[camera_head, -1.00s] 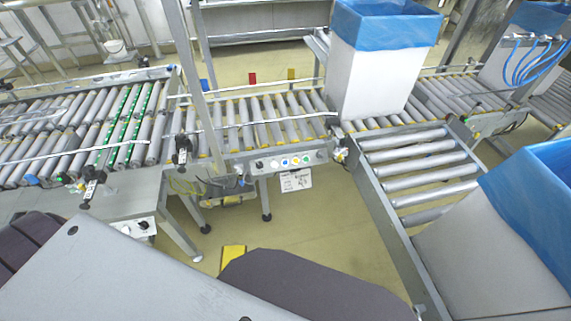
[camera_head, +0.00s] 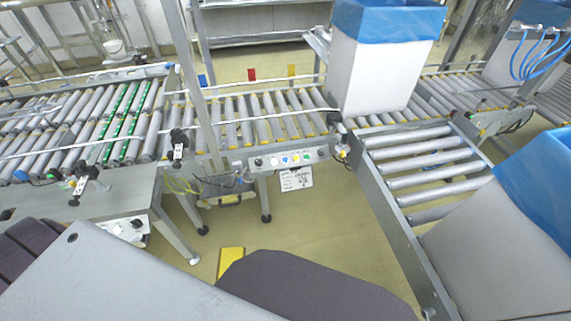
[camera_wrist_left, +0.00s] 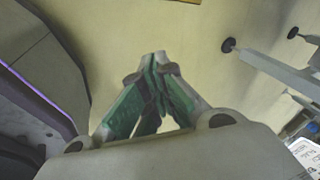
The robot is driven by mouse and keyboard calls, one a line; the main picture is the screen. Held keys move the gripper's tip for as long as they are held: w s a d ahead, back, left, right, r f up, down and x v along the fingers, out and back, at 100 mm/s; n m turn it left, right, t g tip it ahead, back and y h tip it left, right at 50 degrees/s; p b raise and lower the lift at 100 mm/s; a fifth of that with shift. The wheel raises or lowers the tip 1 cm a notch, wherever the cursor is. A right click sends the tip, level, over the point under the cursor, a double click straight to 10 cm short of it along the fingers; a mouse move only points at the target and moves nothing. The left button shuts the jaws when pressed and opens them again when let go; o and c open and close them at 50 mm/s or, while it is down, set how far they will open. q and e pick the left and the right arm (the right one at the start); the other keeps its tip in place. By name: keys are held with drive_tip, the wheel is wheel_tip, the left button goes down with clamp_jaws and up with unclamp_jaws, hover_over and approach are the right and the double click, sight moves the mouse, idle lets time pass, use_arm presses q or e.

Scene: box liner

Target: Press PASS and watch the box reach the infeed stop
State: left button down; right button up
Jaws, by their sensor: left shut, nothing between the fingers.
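The button panel (camera_head: 291,160) is on the front rail of the roller conveyor. A white box with a blue liner (camera_head: 379,75) stands upright on the conveyor rollers (camera_head: 260,115), right of the panel. My left gripper (camera_wrist_left: 155,62) shows in the left wrist view, its green-padded fingers together and empty, above the floor and away from the panel. It is not visible in the head view. My right gripper is not in view.
A second box with a blue liner (camera_head: 500,240) stands at the lower right by a side roller branch (camera_head: 420,165). Another lined box (camera_head: 515,60) stands at the far right. A conveyor with green strips (camera_head: 128,115) lies left. The floor (camera_head: 300,225) before the panel is open.

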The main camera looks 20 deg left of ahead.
use_arm(q)
drive_tip(key=w+d+r+m+t+b, duration=0.1)
drive_tip(key=w+r+m+b, duration=0.15)
drive_tip(key=w, duration=0.55)
drive_tip(key=w+d+r+m+t+b, duration=0.1)
drive_tip(key=w+r+m+t, duration=0.2)
drive_tip(key=w, duration=0.4)
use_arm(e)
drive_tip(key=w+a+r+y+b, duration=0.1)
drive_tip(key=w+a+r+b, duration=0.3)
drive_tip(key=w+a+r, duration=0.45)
use_arm(q)
drive_tip(key=m+t+y+b, duration=0.3)
drive_tip(key=m+t+b, duration=0.15)
drive_tip(key=m, duration=0.35)
approach(285, 160)
wheel_tip(285, 160, down, 6)
drive_tip(key=s+d, duration=0.1)
wheel_tip(285, 160, up, 12)
drive_tip(key=w+m+t+y+b, duration=0.2)
drive_tip(key=m+t+b, duration=0.1)
drive_tip(key=shift+d+r, duration=0.15)
drive_tip(key=shift+d, duration=0.1)
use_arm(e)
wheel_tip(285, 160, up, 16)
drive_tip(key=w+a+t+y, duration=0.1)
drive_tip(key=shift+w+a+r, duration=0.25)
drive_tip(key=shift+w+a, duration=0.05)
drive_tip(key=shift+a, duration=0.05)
